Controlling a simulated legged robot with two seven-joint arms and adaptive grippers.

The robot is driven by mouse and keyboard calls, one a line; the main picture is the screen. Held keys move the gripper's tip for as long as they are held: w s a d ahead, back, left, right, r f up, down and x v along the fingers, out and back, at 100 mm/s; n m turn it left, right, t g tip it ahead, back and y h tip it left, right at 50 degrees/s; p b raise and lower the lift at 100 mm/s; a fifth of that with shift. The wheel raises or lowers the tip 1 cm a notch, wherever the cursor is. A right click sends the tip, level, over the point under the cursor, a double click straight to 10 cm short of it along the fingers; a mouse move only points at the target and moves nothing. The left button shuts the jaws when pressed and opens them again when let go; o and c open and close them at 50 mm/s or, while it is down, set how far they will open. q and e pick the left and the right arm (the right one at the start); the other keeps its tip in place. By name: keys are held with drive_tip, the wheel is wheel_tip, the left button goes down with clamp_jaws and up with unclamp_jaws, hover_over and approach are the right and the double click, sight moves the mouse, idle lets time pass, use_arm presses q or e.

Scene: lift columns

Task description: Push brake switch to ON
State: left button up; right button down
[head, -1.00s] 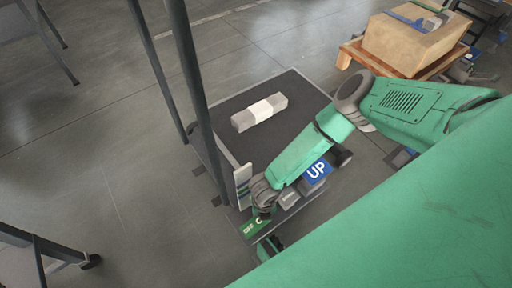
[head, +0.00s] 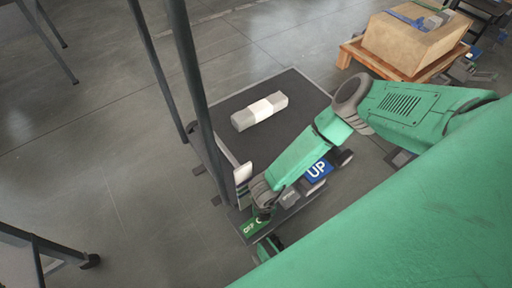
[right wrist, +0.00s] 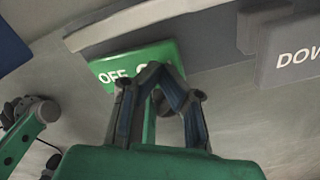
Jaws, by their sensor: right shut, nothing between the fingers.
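The brake switch (head: 249,228) is a green plate at the near edge of the lift's panel in the head view. In the right wrist view the green switch (right wrist: 112,76) reads OFF on its left part. Its right part is mostly hidden behind my fingers. My right gripper (head: 263,216) is at the right part of the switch. In the right wrist view my right gripper (right wrist: 158,72) is shut and empty, its fingertips overlapping the plate; I cannot tell whether they touch it. My left gripper is not identifiable in view.
A blue UP button (head: 318,170) and a grey DOWN button (right wrist: 292,52) sit beside the switch. The dark lift platform (head: 225,120) carries a grey-white block (head: 259,111). A dark post (head: 190,75) stands at its left. A cardboard box (head: 415,42) on a wooden pallet stands at the back right.

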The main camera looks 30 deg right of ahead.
drive_tip(key=shift+f, duration=0.6)
wheel_tip(320, 180, up, 7)
drive_tip(key=p, duration=0.7)
drive_tip(key=shift+r, duration=0.1)
idle(0.4)
drive_tip(key=shift+s, duration=0.1)
